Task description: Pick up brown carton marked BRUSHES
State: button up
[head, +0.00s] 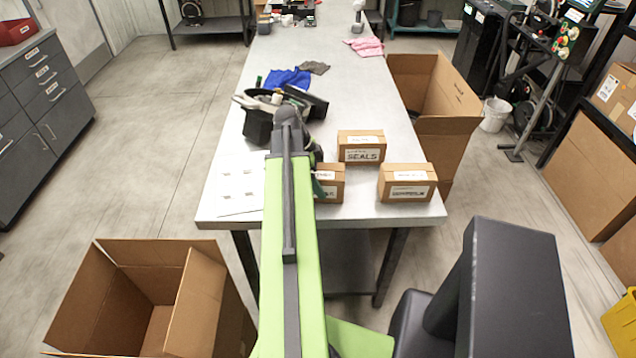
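Three brown cartons stand near the front end of the grey table (372,108). The rear one (361,147) has a label that reads SEALS. The front right carton (407,183) has a white label with dark print too blurred to read surely. The front left carton (331,181) is partly covered by my green arm, and only the end of its label shows. I cannot tell which of the front two is marked BRUSHES. My arm reaches over the table, left of the cartons. Its dark wrist shows just left of the SEALS carton, but the gripper's fingers cannot be made out.
A dark tool tote (258,122) and a blue cloth (287,79) lie beyond the wrist. A white sheet (238,184) lies at the table's left edge. Open boxes stand on the floor at the left front (100,300) and right of the table (445,130).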

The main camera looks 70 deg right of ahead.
jog(key=c, duration=1.9)
jog(key=shift+r, duration=0.1)
